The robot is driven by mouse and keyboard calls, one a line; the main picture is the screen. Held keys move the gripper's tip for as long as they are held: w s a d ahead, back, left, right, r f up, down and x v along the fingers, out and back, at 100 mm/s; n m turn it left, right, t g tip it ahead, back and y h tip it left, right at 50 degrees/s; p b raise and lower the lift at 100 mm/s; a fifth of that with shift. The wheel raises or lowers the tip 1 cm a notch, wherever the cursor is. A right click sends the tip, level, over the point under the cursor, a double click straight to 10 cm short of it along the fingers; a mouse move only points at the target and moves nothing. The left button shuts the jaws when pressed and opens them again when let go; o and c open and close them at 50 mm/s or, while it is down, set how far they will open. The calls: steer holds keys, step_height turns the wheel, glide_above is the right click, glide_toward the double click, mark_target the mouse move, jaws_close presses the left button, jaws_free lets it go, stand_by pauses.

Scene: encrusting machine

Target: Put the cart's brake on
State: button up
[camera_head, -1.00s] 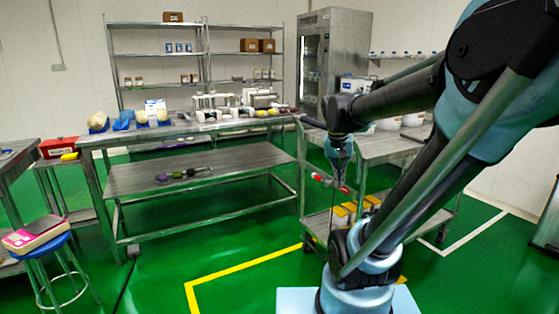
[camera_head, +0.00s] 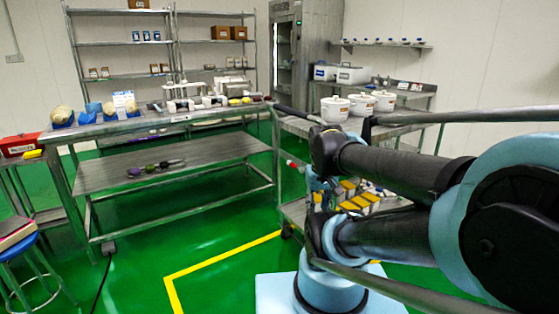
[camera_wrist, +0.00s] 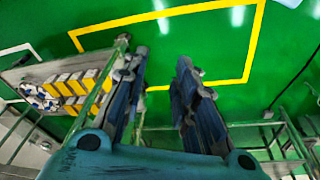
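The metal cart (camera_head: 277,165) stands right of the long bench, with white lidded pots on top and yellow-topped boxes on its lower shelf. A small red piece (camera_head: 291,163) shows at its left side; I cannot tell whether it belongs to the brake. A dark caster (camera_head: 287,230) shows under its near left corner. My gripper (camera_head: 317,190) is low at the cart's near side, partly hidden by my arm. In the wrist view my gripper (camera_wrist: 160,72) is open and empty, pointing down, with a cart post (camera_wrist: 98,88) beside its left finger. The brake is not clear.
The long steel bench (camera_head: 165,170) with a lower shelf stands at left. A blue stool (camera_head: 18,245) is at the left edge. Green floor marked with a yellow line (camera_head: 220,262) is clear in front of the cart. Steel shelves and a cabinet (camera_head: 305,55) stand behind.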

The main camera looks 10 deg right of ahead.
steer(key=w+r+n+t+h, duration=0.15)
steer(key=w+r, duration=0.35)
steer(key=w, duration=0.6)
steer(key=n+t+h, duration=0.2)
steer(key=n+t, duration=0.1)
steer(key=n, duration=0.2)
glide_above(293, 165)
steer(key=s+a, duration=0.5)
steer(key=s, duration=0.5)
steer(key=f, duration=0.2)
steer(key=x, duration=1.6)
steer(key=shift+a, duration=0.1)
jaws_close()
